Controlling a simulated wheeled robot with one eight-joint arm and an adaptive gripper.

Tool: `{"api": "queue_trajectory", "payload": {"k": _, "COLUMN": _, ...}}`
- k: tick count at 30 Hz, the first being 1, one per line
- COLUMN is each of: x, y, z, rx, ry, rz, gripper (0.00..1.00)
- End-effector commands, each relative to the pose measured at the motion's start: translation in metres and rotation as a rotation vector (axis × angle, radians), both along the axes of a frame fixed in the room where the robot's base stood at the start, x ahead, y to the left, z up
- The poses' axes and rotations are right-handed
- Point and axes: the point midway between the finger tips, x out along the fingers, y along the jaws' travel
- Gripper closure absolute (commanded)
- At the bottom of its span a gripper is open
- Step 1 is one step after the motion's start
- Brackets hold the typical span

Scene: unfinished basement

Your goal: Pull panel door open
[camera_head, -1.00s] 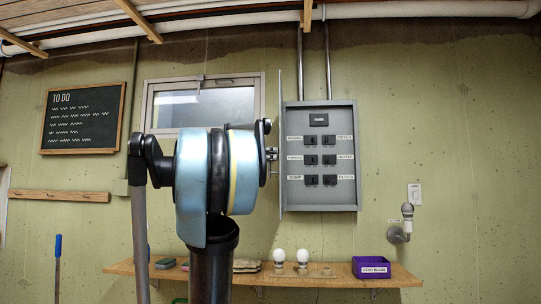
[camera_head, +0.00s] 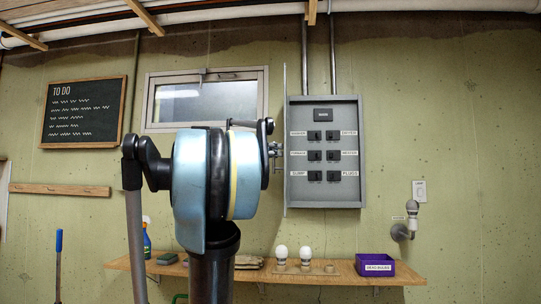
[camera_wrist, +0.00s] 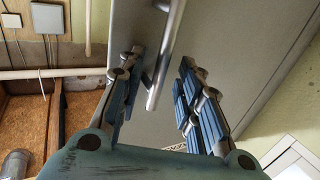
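The grey panel box (camera_head: 325,198) is on the wall in the head view, with its front uncovered and labelled black switches showing. Its panel door (camera_head: 285,90) stands swung out at the box's left edge, seen nearly edge-on. In the wrist view the grey face of the door (camera_wrist: 225,45) fills the middle, with a metal bar handle (camera_wrist: 163,65) on it. In the head view my gripper (camera_head: 275,150) is at the door's left side, partly hidden by my arm.
A wooden shelf (camera_head: 330,280) below the panel holds bulbs (camera_head: 282,254), a purple bin (camera_head: 375,266) and a spray bottle (camera_head: 147,238). A window (camera_head: 230,95) is left of the door.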

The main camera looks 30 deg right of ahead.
Motion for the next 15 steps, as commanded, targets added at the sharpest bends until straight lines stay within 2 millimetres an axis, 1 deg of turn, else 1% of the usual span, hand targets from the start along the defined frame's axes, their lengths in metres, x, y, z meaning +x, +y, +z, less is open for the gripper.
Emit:
{"api": "queue_trajectory", "payload": {"k": 8, "x": 0.001, "y": 0.002, "z": 0.000, "rx": -0.001, "ry": 0.000, "rz": 0.002, "gripper": 0.71}}
{"api": "queue_trajectory", "payload": {"k": 11, "x": 0.002, "y": 0.008, "z": 0.000, "rx": -0.001, "ry": 0.000, "rz": 0.003, "gripper": 0.71}}
{"api": "queue_trajectory", "payload": {"k": 15, "x": 0.004, "y": 0.022, "z": 0.000, "rx": 0.000, "ry": 0.000, "rz": 0.004, "gripper": 0.71}}
